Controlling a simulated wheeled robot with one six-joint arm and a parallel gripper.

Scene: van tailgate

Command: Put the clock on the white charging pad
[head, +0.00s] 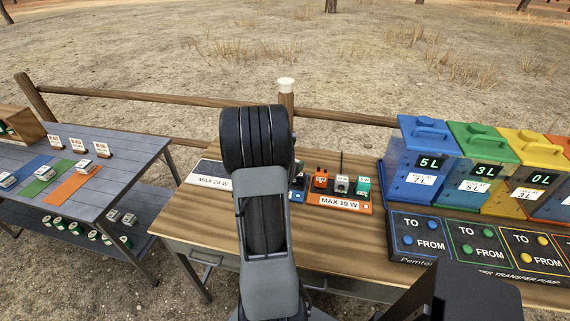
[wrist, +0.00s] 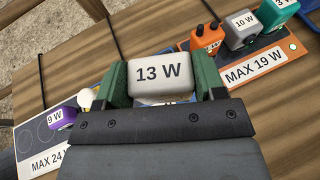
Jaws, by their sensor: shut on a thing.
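My gripper (wrist: 160,78) is shut on a pale box marked 13 W (wrist: 162,77), with a green jaw on each side of it. I cannot tell from its visible face whether this is the clock. The white charging pad (wrist: 28,137), marked MAX 24 W, is at the lower left in the wrist view, partly hidden by my gripper. A purple 9 W item (wrist: 61,117) and a small round white thing (wrist: 86,98) are at the pad. In the head view, the pad (head: 207,172) shows left of my arm, which hides my gripper and the box.
An orange pad (head: 325,199), marked MAX 19 W, holds orange, grey and teal items on the wooden table (head: 215,227). Blue, green and yellow containers (head: 430,160) stand right, behind a dark pump panel (head: 455,242). A grey side table (head: 112,153) stands left.

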